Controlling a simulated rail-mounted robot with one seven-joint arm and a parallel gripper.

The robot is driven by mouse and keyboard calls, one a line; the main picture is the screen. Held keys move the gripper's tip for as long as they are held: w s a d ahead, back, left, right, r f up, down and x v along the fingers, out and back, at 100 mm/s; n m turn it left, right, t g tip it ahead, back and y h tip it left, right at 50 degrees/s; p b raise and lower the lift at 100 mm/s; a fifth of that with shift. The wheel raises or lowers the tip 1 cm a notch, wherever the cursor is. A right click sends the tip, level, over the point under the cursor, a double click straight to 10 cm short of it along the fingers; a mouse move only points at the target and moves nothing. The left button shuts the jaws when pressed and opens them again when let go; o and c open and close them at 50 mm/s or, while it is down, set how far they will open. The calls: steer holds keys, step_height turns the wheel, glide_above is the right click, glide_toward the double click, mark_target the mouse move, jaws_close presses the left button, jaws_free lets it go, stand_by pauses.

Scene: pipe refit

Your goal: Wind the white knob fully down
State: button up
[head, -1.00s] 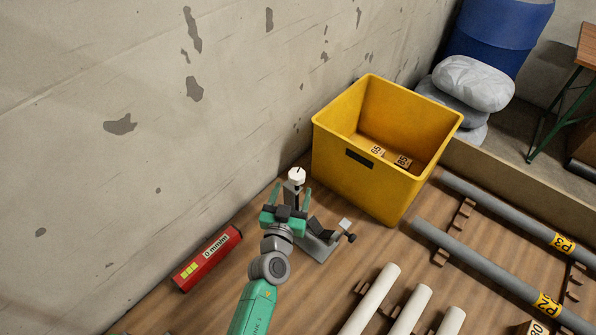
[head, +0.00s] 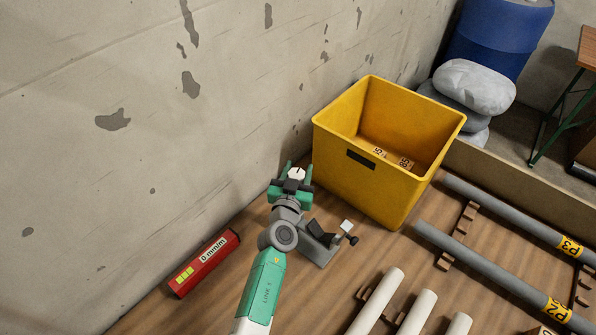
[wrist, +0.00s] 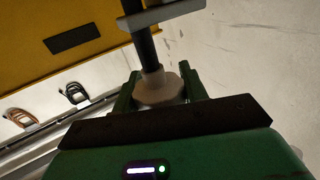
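The white knob (head: 297,174) tops a dark upright screw on a grey clamp-like stand (head: 318,250) on the wooden floor. My gripper (head: 297,170) is at the knob, with one green finger on each side. In the wrist view the pale knob (wrist: 158,88) sits between the fingers, which appear to press its sides. The dark screw shaft (wrist: 146,45) runs from the knob to a grey bar (wrist: 160,17). My gripper hides the screw and much of the stand in the head view.
A yellow bin (head: 375,180) stands close behind and right of the stand. A red level (head: 204,262) lies at the left by the wall. White pipes (head: 415,312) and grey pipes (head: 490,280) lie to the right.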

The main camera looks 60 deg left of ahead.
steer(key=shift+c, duration=0.7)
steer(key=shift+r+p, duration=0.15)
steer(key=shift+p, duration=0.15)
steer(key=shift+g+p, duration=0.3)
steer(key=shift+p, duration=0.1)
